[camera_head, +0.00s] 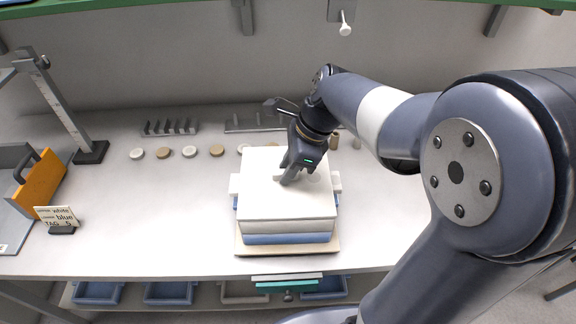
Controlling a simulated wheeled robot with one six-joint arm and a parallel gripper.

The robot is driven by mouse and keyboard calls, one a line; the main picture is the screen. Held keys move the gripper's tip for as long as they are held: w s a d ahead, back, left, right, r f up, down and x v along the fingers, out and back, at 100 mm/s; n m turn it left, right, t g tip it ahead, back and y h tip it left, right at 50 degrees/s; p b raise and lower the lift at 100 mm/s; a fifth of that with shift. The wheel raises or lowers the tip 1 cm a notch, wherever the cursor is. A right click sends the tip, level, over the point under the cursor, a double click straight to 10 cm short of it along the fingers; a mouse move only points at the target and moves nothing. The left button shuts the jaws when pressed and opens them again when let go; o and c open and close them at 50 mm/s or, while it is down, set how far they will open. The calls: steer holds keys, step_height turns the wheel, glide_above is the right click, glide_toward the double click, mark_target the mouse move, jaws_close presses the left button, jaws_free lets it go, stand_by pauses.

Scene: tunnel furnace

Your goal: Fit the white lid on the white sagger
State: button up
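A square white lid (285,204) shows as the flat top of a stack at the middle of the table. Below it is a pale white layer (288,228), which looks like the white sagger. I cannot tell whether the lid is fully seated on it. White tabs stick out at the left and right sides of the stack. My gripper (289,180) points down at the rear middle of the lid, with its fingertips at or very near the top surface. The wrist hides part of the lid's back, and I cannot see whether the fingers hold anything.
A blue layer (288,239) lies under the white one, on a beige board (288,251) near the table's front edge. Several small discs (190,152) and two grey racks (170,128) stand behind. A sign (58,216) and height gauge (91,152) stand left. The table between is clear.

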steer(key=o, duration=0.3)
steer(key=v, duration=1)
steer(key=shift+d+r, duration=0.25)
steer(key=shift+r, duration=0.1)
steer(key=shift+o, duration=0.2)
stand_by(1.5)
